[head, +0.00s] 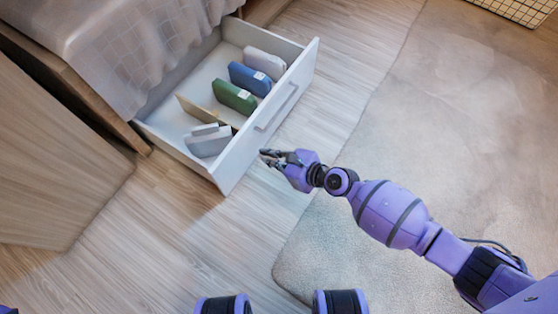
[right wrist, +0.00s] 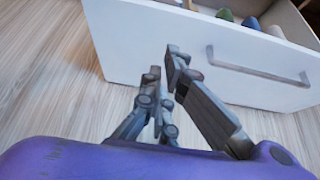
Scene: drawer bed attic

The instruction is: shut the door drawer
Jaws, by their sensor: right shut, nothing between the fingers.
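The white drawer (head: 301,74) under the bed stands pulled out in the head view, with its front panel facing right. It holds a light grey item (head: 264,62), a blue item (head: 250,79), a green item (head: 234,97) and some pale grey and tan flat pieces (head: 207,143). Its grey bar handle (right wrist: 258,70) crosses the front in the right wrist view. My right gripper (head: 268,156) is shut and empty, close to the outer face of the front panel, beside the handle's near end. Whether the fingertips (right wrist: 162,62) touch the panel I cannot tell. My left gripper is out of view.
A bed with a grey cover (head: 110,45) stands above the drawer. A wooden panel (head: 50,150) stands at the left. A pale rug (head: 400,130) covers the floor at right, and a grid-patterned basket (head: 520,8) sits at the top right. The wood floor before the drawer is clear.

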